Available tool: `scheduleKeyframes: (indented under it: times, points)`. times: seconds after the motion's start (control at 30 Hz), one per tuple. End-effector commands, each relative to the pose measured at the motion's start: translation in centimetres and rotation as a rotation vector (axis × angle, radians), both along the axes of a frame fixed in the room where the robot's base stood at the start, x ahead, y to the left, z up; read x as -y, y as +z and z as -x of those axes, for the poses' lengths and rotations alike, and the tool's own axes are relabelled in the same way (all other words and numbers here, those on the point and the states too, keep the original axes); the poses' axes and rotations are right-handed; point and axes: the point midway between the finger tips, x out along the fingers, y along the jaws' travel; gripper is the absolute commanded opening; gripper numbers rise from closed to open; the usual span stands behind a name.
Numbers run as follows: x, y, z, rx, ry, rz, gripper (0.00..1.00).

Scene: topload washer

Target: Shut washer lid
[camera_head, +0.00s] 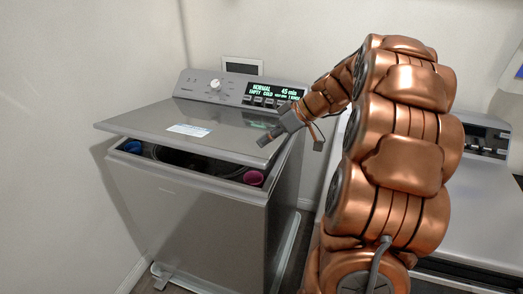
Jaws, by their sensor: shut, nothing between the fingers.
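The grey topload washer (185,222) stands at the left against the wall. Its flat grey lid (150,120), with a white label, is tilted low over the tub opening. A dark gap shows under the lid's front edge, with a blue cap at the left and a magenta cap at the right. My gripper (271,136) is shut and empty over the right part of the lid, near its right edge. I cannot tell whether it touches the lid.
The washer's control panel (240,90), with a knob and a lit display, rises behind the lid. A second grey appliance (485,195) stands at the right, partly hidden by my copper arm. Walls close off the left and back.

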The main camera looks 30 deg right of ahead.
Motion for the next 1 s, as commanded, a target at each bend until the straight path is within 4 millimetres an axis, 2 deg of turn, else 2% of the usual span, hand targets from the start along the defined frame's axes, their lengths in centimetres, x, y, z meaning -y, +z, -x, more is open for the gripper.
scheduleKeyframes:
  times: [0.07, 0.2, 0.43, 1.0]
  points:
    - [-0.7, -0.6, -0.5, -0.003, 0.0, -0.001, 0.0]
    - [-0.9, -2.2, -0.1, -0.004, -0.001, -0.003, 0.0]
    - [-1.2, -4.0, 0.0, 0.0, 0.001, -0.001, 0.0]
    - [-1.4, -5.0, 0.1, 0.003, 0.003, 0.005, 0.0]
